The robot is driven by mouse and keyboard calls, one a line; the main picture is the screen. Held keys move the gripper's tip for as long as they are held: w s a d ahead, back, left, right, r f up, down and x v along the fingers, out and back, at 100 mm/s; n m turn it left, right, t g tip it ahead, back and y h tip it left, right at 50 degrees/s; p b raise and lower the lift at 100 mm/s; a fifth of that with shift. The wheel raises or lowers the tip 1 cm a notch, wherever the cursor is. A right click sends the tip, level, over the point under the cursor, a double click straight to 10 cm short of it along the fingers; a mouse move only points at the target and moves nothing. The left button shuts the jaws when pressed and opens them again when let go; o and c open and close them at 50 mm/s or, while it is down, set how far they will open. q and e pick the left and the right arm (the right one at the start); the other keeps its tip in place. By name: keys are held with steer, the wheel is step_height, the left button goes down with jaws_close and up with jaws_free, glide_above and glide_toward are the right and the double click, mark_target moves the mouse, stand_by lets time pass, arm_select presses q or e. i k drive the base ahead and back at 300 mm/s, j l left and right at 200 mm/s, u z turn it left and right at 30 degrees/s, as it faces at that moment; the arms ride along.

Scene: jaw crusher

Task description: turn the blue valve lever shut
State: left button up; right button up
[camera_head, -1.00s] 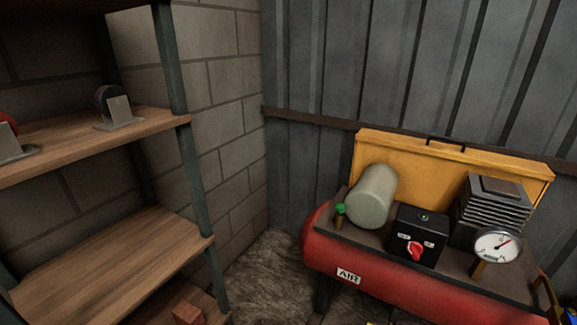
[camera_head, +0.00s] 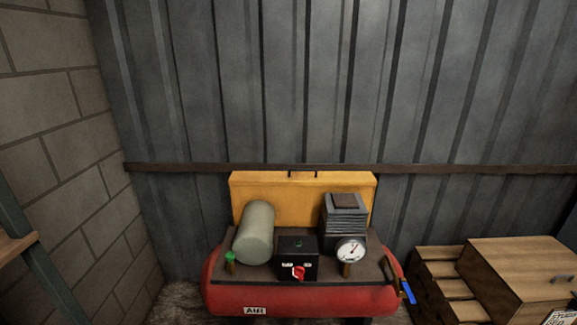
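The blue valve lever (camera_head: 408,291) is at the right end of the red air compressor (camera_head: 225,290). It hangs down at a slant beside the tank, on a brass-coloured fitting (camera_head: 393,264). The lever is small in the picture, and its exact angle to the pipe is hard to tell. Neither of my grippers shows in the head view.
On the compressor stand a grey cylinder (camera_head: 255,233), a black box with a red knob (camera_head: 297,260), a finned block (camera_head: 344,222) and a gauge (camera_head: 350,250). A yellow panel (camera_head: 280,192) is behind. Wooden crates (camera_head: 440,280) and a wooden cabinet (camera_head: 520,270) stand right.

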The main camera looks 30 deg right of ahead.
mark_target(403, 282)
steer(key=z, duration=2)
